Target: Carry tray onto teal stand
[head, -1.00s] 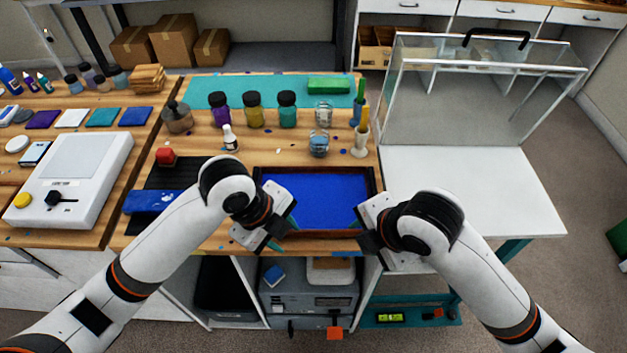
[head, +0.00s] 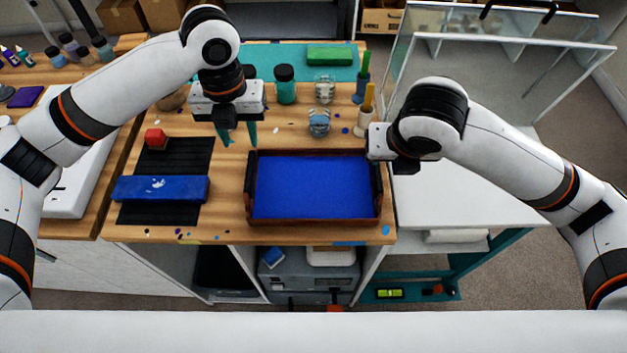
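The tray (head: 311,220) has a brown wooden frame, a bright blue inside and dark handles on its left and right sides. It lies flat near the front right of the wooden table. My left gripper (head: 237,136) is open and empty, with its teal fingers pointing down. It is behind and left of the tray's back left corner, apart from it. My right gripper (head: 378,148) is at the tray's back right corner. Its fingers are hidden, so I cannot tell whether it touches the tray. The teal stand (head: 492,262) is at the right, with a white top (head: 455,195).
A clear-walled case (head: 500,90) stands at the back of the white top, whose front is bare. A blue object (head: 160,189) lies on a black mat (head: 190,155) left of the tray. A teal bottle (head: 285,86), clear cups and brush holders stand behind the tray.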

